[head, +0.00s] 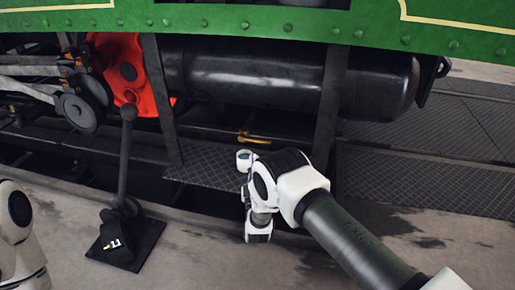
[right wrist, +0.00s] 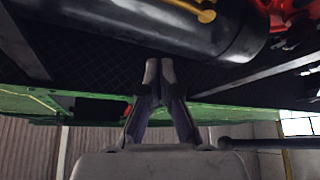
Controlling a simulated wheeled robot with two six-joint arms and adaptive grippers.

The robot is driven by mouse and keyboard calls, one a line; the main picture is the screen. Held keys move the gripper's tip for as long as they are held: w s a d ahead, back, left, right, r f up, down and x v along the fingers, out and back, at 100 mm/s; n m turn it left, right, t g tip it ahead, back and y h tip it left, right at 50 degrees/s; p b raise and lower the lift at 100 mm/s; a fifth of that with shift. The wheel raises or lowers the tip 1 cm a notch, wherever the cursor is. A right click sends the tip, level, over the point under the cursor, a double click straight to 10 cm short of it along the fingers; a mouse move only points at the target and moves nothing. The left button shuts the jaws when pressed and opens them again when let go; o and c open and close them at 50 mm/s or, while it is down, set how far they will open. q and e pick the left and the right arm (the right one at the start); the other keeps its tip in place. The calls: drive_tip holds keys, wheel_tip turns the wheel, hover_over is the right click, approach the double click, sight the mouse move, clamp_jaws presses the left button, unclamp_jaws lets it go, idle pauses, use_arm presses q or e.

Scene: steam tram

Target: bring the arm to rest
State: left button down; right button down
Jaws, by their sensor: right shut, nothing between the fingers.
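My right arm (head: 358,240) comes in from the lower right of the head view. Its wrist is bent in front of the tram's side, near the chequered step plate. In the right wrist view my right gripper (right wrist: 160,72) is shut, its two fingertips together with nothing between them. In the head view its fingers cannot be made out clearly. Part of my left arm (head: 14,235) shows at the lower left edge of the head view; the left gripper is out of view.
An upright lever (head: 125,160) stands on a black floor plate (head: 128,247), left of my right arm. Behind are the black cylindrical tank (head: 270,75), a yellow handle (head: 253,139), the step plate (head: 205,170) and the green tram body (head: 240,22). Bare floor (head: 190,255) lies in front.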

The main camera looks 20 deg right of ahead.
idle(0.4)
drive_tip(key=s+d+r+g+p, duration=0.1)
drive_tip(key=d+r+p, duration=0.1)
drive_tip(key=d, duration=0.2)
drive_tip(key=s+d+f+g+y, duration=0.2)
drive_tip(key=s+f+g+y, duration=0.2)
drive_tip(key=s+f+g, duration=0.65)
drive_tip(key=s+a+f+m+g+y, duration=0.1)
drive_tip(key=s+f+g, duration=0.25)
drive_tip(key=s, duration=0.75)
drive_tip(key=s+a+f+m+g+y, duration=0.15)
drive_tip(key=s+g, duration=0.25)
drive_tip(key=s, duration=0.7)
drive_tip(key=s+a+f+m+g+y, duration=0.1)
drive_tip(key=s+a+f+g, duration=0.15)
drive_tip(key=s, duration=0.85)
wheel_tip(320, 180, up, 37)
drive_tip(key=p, duration=3.8)
drive_tip(key=shift+d+r+g+p, duration=0.15)
drive_tip(key=shift+d+g+p, duration=0.2)
drive_tip(key=shift+d+p, duration=0.05)
